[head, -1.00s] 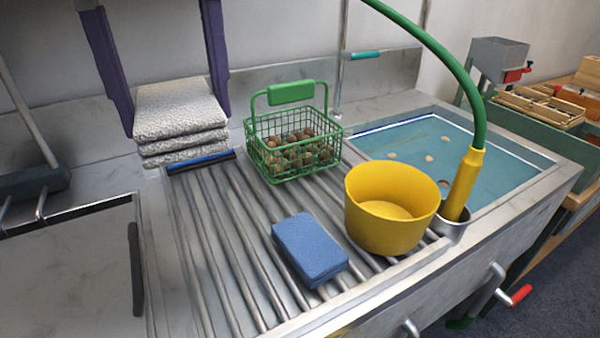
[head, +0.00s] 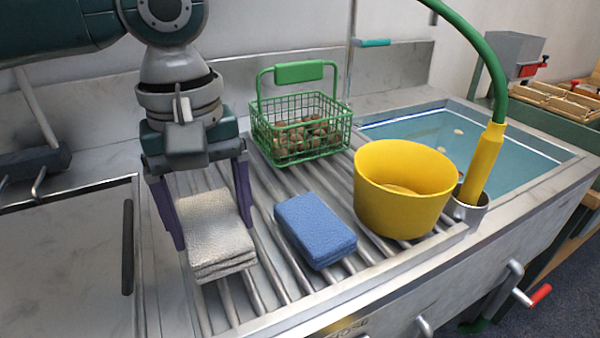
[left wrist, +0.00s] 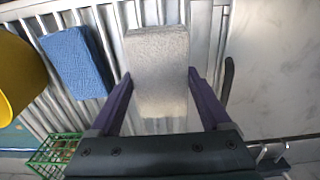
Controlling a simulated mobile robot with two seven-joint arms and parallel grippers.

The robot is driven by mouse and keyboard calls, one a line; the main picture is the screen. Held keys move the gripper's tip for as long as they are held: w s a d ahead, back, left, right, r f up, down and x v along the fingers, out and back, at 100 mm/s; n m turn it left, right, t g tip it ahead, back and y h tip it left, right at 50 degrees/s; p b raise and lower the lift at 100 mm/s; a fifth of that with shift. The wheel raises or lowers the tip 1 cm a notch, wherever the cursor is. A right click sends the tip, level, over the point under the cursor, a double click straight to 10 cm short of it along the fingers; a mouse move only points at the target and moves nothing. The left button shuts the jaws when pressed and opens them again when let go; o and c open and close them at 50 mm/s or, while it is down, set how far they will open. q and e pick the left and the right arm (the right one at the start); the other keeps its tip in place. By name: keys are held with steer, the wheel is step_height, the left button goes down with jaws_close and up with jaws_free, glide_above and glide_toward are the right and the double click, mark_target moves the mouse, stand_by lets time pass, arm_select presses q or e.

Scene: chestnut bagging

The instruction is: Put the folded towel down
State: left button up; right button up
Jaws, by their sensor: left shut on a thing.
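The folded towel (head: 214,232), a grey-white stack of layers, is between the purple fingers of my left gripper (head: 208,222), which is shut on it. In the head view it is over the left part of the ribbed drainboard (head: 262,292), left of the blue sponge (head: 315,230). I cannot tell whether its underside touches the ribs. In the left wrist view the towel (left wrist: 158,70) lies flat between the two fingers (left wrist: 158,90). My right gripper is in neither view.
A green wire basket (head: 300,128) of chestnuts stands behind on the drainboard. A yellow bucket (head: 403,190) stands right of the sponge, near a water-filled sink (head: 455,138). A flat steel surface (head: 70,270) on the left is clear.

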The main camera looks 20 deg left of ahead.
mark_target(217, 242)
arm_select(q)
steer(key=shift+f+b, duration=0.4)
steer(key=shift+f, duration=1.55)
steer(key=o, duration=1.3)
steer(key=shift+f, duration=0.1)
